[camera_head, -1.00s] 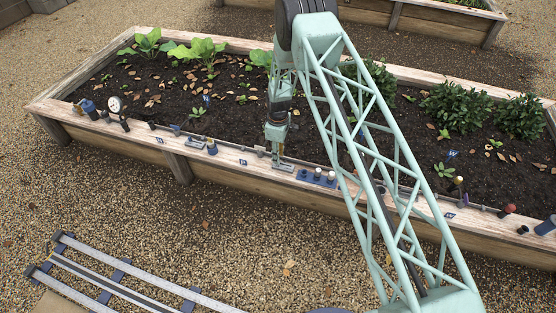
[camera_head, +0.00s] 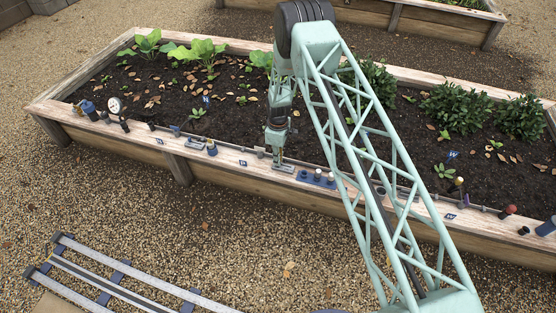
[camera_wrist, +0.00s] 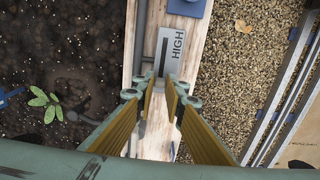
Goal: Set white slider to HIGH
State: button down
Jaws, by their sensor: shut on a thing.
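A grey slider plate (camera_wrist: 174,62) lies on the bed's wooden rim in the wrist view, marked HIGH (camera_wrist: 178,45), with a dark slot running beside the word. In the head view, part of this plate (camera_head: 286,168) shows at the right of my gripper's tips. My gripper (camera_head: 277,163) points down over the plate. In the wrist view, its fingers (camera_wrist: 161,86) are closed together at the near end of the visible slot. They are shut on the white slider, whose pale part shows only narrowly between them. The rest of the slider and the plate's near end are hidden by the fingers.
A blue panel with knobs (camera_head: 317,178) sits close on the right along the rim. Another plate with a blue knob (camera_head: 212,149) stands on the left. Soil with plants (camera_head: 200,50) lies behind, gravel (camera_head: 230,225) in front.

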aim_at(291, 167)
jog(key=shift+d, duration=0.1)
jog(key=shift+s+d, duration=0.3)
jog(key=shift+d, duration=0.7)
jog(key=shift+s+d, duration=0.3)
jog(key=shift+d, duration=0.65)
jog(key=shift+s+d, duration=0.3)
jog(key=shift+d, duration=0.7)
jog(key=c, duration=2.6)
grip_release()
jog(key=shift+d, duration=0.2)
jog(key=shift+c, duration=0.2)
jog(key=shift+a, duration=0.1)
jog(key=shift+r, duration=0.1)
jog(key=shift+r, duration=1.05)
notch_tip(291, 167, up, 10)
jog(key=shift+f, duration=0.15)
